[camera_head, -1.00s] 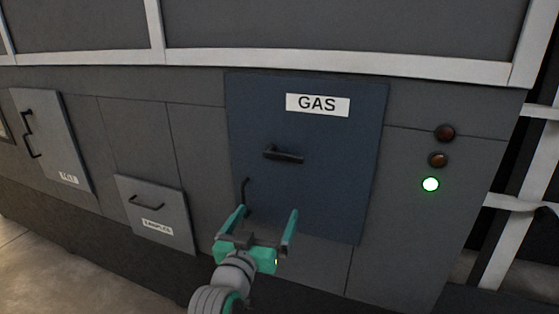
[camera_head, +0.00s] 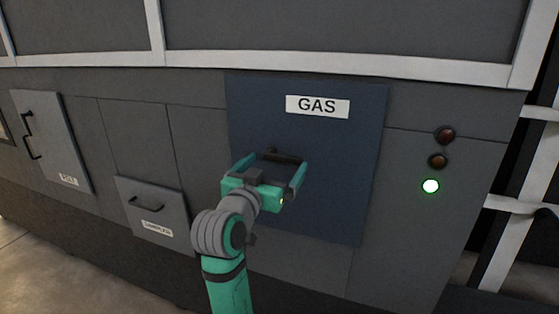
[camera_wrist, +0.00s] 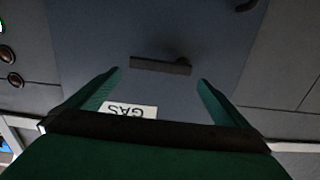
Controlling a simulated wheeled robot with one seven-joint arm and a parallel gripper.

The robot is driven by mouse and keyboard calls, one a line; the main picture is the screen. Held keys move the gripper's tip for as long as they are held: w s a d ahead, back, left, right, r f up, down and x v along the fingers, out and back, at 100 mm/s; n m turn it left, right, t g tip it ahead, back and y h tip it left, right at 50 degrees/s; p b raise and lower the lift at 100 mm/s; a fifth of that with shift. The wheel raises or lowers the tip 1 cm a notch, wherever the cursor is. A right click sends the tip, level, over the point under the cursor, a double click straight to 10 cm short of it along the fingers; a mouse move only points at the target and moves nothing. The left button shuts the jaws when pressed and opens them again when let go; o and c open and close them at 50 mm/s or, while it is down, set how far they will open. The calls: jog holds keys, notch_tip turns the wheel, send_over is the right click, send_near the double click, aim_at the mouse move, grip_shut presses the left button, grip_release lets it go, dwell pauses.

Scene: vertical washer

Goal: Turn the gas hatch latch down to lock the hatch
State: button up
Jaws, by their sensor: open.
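The gas hatch (camera_head: 345,160) is a dark blue panel with a white GAS label (camera_head: 317,105), flush with the grey machine front. Its black latch (camera_head: 287,156) lies about horizontal and is partly hidden behind my gripper in the head view. In the wrist view the latch (camera_wrist: 160,65) shows whole, as a dark bar just beyond the fingertips. My gripper (camera_head: 272,166) is open and empty, in front of the hatch. In the wrist view its two green fingers (camera_wrist: 160,75) stand wide on either side of the latch. No contact with the latch can be seen.
A black handle of the hatch shows at the edge of the wrist view (camera_wrist: 247,4). To the left are a small drawer (camera_head: 155,215) and a grey door (camera_head: 50,140), each with a handle.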

aim_at(282, 157)
jog(key=shift+x, duration=1.85)
jog(key=shift+c, duration=0.6)
jog(key=c, duration=1.1)
jog(key=shift+c, duration=0.2)
